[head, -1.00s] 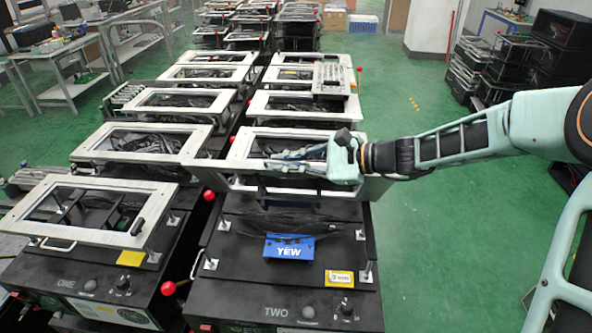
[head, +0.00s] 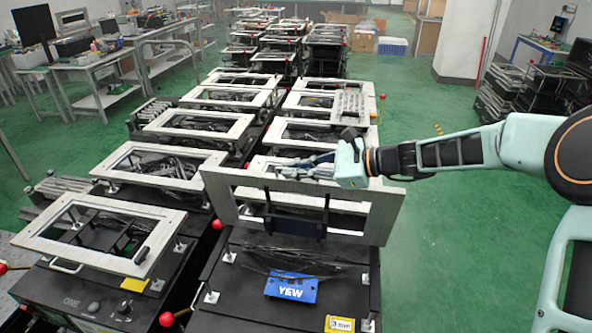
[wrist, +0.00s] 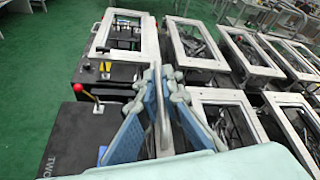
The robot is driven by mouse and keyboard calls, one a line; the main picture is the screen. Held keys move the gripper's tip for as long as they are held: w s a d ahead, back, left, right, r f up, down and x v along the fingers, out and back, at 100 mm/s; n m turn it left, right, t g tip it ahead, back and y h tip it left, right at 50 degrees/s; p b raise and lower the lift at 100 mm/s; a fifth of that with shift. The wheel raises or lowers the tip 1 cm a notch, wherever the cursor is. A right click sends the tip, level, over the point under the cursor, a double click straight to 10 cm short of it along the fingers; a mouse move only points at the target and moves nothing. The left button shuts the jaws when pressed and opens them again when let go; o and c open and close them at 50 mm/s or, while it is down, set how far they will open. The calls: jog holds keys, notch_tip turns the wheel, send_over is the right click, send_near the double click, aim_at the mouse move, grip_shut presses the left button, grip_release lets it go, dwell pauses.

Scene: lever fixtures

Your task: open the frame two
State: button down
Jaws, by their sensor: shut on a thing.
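Frame two (head: 232,213) is the silver rectangular frame on the black box two (head: 240,262). It stands tilted up steeply above the box, with dark brackets in its opening. My gripper (head: 300,168) is at the frame's top edge, reaching in from the right. In the wrist view, my gripper (wrist: 160,105) has its two blue fingers on either side of the frame's thin edge, shut on it. The label TWO (wrist: 50,163) shows on the box in the wrist view. A blue YEW block (head: 291,287) sits on the box top.
Box one's frame (head: 100,232) lies to the left, with a red-knobbed lever (head: 166,319) between the two boxes. More framed boxes (head: 205,125) stand in rows behind. Green floor (head: 440,265) is free on the right.

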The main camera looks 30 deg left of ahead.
jog(key=shift+w+a, duration=0.1)
jog(key=shift+w, duration=0.35)
jog(key=c, duration=2.4)
grip_release()
jog(key=v, duration=1.2)
